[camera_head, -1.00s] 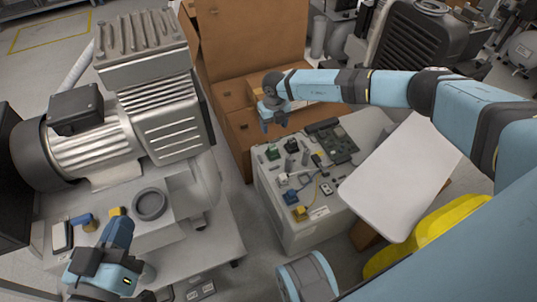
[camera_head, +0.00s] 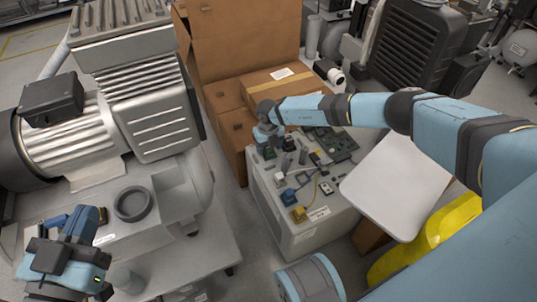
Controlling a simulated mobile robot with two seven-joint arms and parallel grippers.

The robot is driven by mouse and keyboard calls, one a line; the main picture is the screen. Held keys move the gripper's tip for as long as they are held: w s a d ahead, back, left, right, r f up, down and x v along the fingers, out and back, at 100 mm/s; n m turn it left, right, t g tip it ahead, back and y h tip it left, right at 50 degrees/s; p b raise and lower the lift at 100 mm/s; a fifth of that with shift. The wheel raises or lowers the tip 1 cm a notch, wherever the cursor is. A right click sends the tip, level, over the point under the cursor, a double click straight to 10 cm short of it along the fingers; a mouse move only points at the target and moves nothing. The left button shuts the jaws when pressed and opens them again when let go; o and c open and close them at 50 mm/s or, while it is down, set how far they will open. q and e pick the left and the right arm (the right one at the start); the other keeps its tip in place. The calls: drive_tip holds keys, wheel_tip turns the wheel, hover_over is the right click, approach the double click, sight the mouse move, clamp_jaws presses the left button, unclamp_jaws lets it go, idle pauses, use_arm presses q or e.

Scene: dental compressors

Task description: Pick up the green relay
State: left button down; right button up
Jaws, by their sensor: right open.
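The green relay (camera_head: 269,153) is a small green block at the far left corner of the grey box top, in the head view. My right gripper (camera_head: 267,141) is open and points down directly above it. The fingertips overlap the relay in the picture, and I cannot tell whether they touch it. The gripper partly hides the relay. My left gripper (camera_head: 72,243) is at the lower left, over the white bench with the compressor, away from the relay. Its fingers are not clear enough to show whether they are open or shut.
The grey box (camera_head: 305,232) also carries a green circuit board (camera_head: 338,146), dark parts, a blue part (camera_head: 289,196) and a yellow part (camera_head: 299,214). A white panel (camera_head: 397,187) lies at right. A large compressor (camera_head: 150,110) stands left, with cardboard boxes (camera_head: 250,45) behind.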

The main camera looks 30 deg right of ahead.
drive_tip(key=shift+f, duration=0.15)
drive_tip(key=c, duration=1)
